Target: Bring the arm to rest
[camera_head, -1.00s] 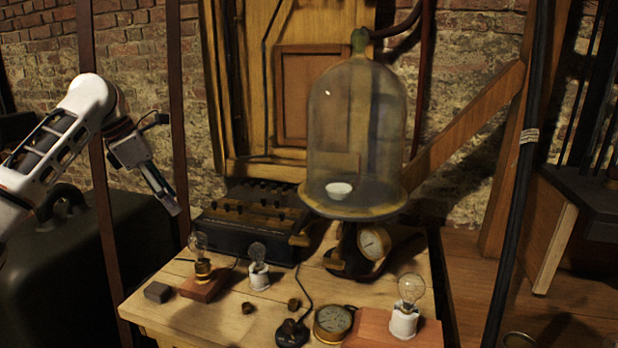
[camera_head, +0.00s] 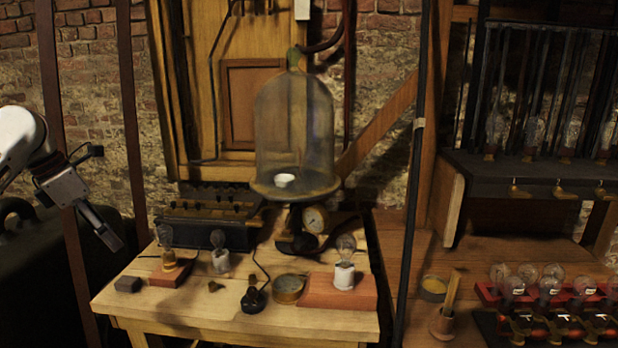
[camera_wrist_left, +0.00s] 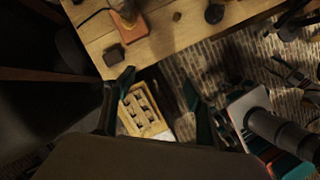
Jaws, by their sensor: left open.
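My left gripper (camera_head: 100,226) hangs at the left edge of the head view, pointing down, to the left of the wooden table. In the left wrist view the two fingers (camera_wrist_left: 158,92) stand apart with nothing between them, so it is open and empty. The corner of the wooden table (camera_head: 240,322) lies beyond the fingertips in that view. My left arm (camera_head: 22,140) is bent and clear of the table. My right gripper does not show.
A dark case (camera_head: 40,270) stands at left. A rack of red-based bulbs (camera_head: 550,290) stands at right. A divided wooden box (camera_wrist_left: 142,108) lies below.

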